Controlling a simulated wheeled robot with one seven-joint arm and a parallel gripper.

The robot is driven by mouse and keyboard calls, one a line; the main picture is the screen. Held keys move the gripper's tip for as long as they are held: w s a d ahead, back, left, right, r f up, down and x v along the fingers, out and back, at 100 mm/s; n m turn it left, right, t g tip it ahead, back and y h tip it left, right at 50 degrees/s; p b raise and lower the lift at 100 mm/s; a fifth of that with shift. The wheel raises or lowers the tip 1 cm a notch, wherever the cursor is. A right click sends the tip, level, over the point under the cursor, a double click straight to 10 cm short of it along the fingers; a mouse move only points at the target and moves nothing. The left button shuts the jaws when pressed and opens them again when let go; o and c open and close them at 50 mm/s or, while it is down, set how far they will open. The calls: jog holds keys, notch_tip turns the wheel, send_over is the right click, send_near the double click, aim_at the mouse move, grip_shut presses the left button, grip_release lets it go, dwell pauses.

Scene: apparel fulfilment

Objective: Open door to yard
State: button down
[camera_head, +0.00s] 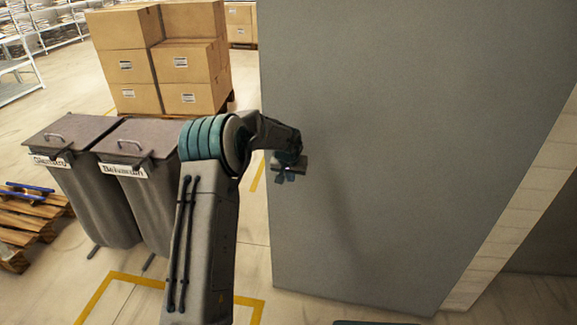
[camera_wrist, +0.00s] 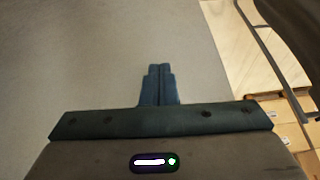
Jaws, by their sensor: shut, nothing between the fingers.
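A large plain grey door panel (camera_head: 400,130) fills the right half of the head view, its left edge standing free beside the open floor. No handle shows on the part in view. My gripper (camera_head: 285,177) is near the panel's left edge, in front of its face. In the wrist view my gripper (camera_wrist: 160,70) has both fingers together with nothing between them, and the grey panel (camera_wrist: 90,60) lies behind them. I cannot tell whether the fingertips touch the panel.
Two grey lidded bins (camera_head: 135,165) stand left of my arm. Stacked cardboard boxes (camera_head: 125,68) on a pallet stand behind them. A wooden pallet (camera_head: 25,220) lies at the far left. Yellow floor lines (camera_head: 95,300) mark the front floor. A pale wall strip (camera_head: 520,205) is at the right.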

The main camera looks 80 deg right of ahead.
jog(key=b+v, duration=0.2)
jog(key=v, duration=0.8)
jog(key=w+a+r+n+t, duration=0.1)
jog(key=w+a+r, duration=0.1)
jog(key=w+a, duration=0.35)
jog(key=w+a+r+n, duration=0.1)
jog(key=w+a+n, duration=0.1)
jog(key=w, duration=0.7)
jog(key=w+a+r+n+t, duration=0.1)
jog(key=w+a+r, duration=0.15)
jog(key=w, duration=0.55)
jog(key=w+a+r+n+t+y, duration=0.15)
jog(key=w+a+n, duration=0.25)
jog(key=w+a, duration=0.9)
jog(key=w+a+r+n+y, duration=0.2)
jog(key=a+n, duration=0.3)
jog(key=a, duration=1.9)
jog(key=s+a+f+n, duration=0.1)
jog(key=s+a+n, duration=0.2)
jog(key=a, duration=0.5)
jog(key=s+a+f+n, duration=0.2)
jog(key=s+a, duration=0.3)
jog(key=a, duration=0.4)
jog(key=shift+s+a+f+n+y, duration=0.2)
jog(key=shift+n+y, duration=0.25)
jog(key=shift+n, duration=0.15)
